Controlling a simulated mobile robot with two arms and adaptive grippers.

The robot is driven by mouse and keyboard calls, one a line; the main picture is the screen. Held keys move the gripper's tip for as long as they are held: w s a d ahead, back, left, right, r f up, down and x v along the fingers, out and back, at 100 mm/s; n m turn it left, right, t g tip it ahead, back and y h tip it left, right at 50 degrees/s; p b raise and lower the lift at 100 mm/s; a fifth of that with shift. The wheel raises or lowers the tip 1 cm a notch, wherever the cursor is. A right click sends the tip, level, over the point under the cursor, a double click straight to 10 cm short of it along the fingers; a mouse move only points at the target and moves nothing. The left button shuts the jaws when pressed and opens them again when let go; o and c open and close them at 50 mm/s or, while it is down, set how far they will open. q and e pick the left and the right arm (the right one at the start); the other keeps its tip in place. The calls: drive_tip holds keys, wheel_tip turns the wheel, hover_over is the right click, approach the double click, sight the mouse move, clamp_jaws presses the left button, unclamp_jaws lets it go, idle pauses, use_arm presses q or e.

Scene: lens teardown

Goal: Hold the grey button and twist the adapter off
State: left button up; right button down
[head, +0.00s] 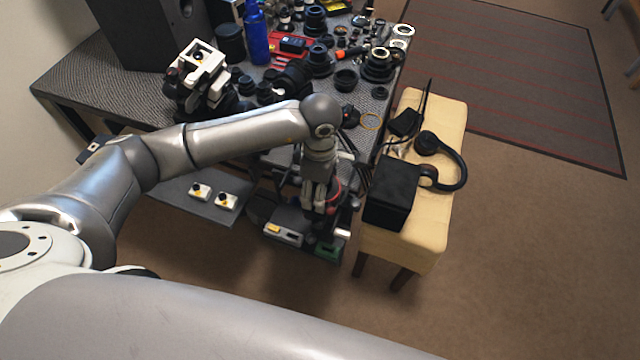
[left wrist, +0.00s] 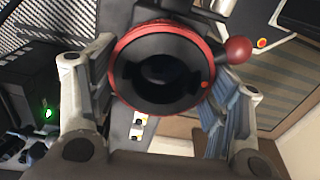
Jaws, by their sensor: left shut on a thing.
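In the left wrist view a round black part with a red ring (left wrist: 118,58), which looks like the adapter, faces the camera. It has a dark centre, a small red dot and a red ball knob (left wrist: 238,50) at its right. My left gripper (left wrist: 160,95) is shut on this part, with one finger at each side. In the head view my left gripper (head: 322,200) points down at the front of the workbench, and a bit of red shows beside it. I cannot make out the grey button in either view. My right gripper is not in view.
The workbench (head: 70,83) carries many lenses, rings and a blue bottle (head: 257,38). A cream stool (head: 440,215) to the right holds a black box (head: 392,195) and headphones (head: 455,160). Small devices (head: 283,234) sit low beneath the gripper. Open floor lies at the front right.

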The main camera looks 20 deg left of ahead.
use_arm(q)
drive_tip(key=shift+n, duration=0.5)
drive_tip(key=shift+s+n, duration=0.1)
drive_tip(key=shift+n, duration=1)
drive_tip(key=shift+s+n, duration=0.1)
drive_tip(key=shift+n, duration=1.2)
drive_tip(key=shift+n, duration=0.4)
drive_tip(key=shift+r+p, duration=0.8)
drive_tip(key=shift+r, duration=0.3)
